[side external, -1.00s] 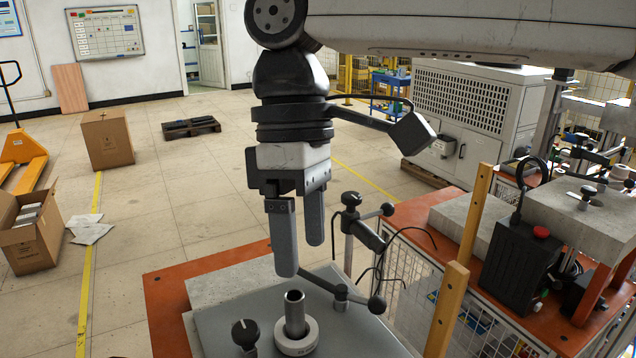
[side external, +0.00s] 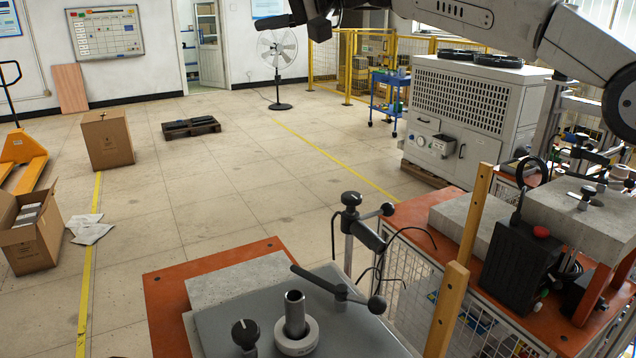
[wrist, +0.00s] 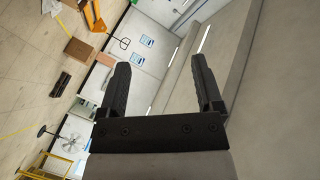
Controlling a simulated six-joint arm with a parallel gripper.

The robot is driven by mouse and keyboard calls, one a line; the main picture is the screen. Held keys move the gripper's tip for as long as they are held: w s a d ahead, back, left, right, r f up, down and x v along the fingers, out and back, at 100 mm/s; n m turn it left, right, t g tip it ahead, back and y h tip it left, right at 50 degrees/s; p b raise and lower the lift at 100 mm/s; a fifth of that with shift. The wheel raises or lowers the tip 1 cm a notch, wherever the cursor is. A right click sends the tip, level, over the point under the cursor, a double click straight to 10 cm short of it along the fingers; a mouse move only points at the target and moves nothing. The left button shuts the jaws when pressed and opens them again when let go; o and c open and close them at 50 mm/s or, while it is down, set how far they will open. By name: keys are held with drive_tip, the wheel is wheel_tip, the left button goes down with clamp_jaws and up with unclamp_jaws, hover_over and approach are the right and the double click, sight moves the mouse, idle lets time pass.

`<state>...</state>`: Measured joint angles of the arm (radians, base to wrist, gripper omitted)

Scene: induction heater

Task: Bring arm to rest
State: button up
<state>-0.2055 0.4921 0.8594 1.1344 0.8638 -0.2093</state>
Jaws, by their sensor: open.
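My gripper (wrist: 161,75) is open in the wrist view, its two dark fingers spread wide with nothing between them. In the side external view only part of my gripper (side external: 281,21) shows at the top edge, with a finger pointing left; the rest is cut off by the frame. It is high above the work and apart from everything. A metal ring (side external: 296,340) sits around an upright metal post (side external: 294,311) on the grey plate (side external: 226,319) below.
A black knob (side external: 245,333) and a lever arm (side external: 318,283) stand beside the post. A black box with a red button (side external: 523,262) and wooden posts (side external: 474,215) are at the right. A fan (side external: 277,62) stands far back. The space above the bench is clear.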

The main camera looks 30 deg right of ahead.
drive_tip(key=w+d+f+m+h, duration=0.25)
drive_tip(key=d+f, duration=0.25)
drive_tip(key=f, duration=0.4)
drive_tip(key=w+d+f+m+h, duration=0.1)
drive_tip(key=d+f+m+h, duration=0.15)
drive_tip(key=d+f, duration=0.45)
drive_tip(key=s+d+f+m+g+h, duration=0.1)
drive_tip(key=s+d+f+g+h, duration=0.25)
drive_tip(key=f, duration=0.65)
drive_tip(key=s+d+f+t+h, duration=0.1)
drive_tip(key=s+d+f+h, duration=0.4)
drive_tip(key=f, duration=0.6)
drive_tip(key=s+d+f+g, duration=0.2)
drive_tip(key=s+d+f, duration=0.4)
drive_tip(key=s+f, duration=0.15)
drive_tip(key=s+a+f+n+g, duration=0.1)
drive_tip(key=s+n, duration=0.4)
drive_tip(key=s, duration=1.3)
drive_tip(key=shift+s+a+f+g, duration=0.2)
drive_tip(key=shift+a+f+g, duration=0.15)
drive_tip(key=shift+f+g, duration=0.15)
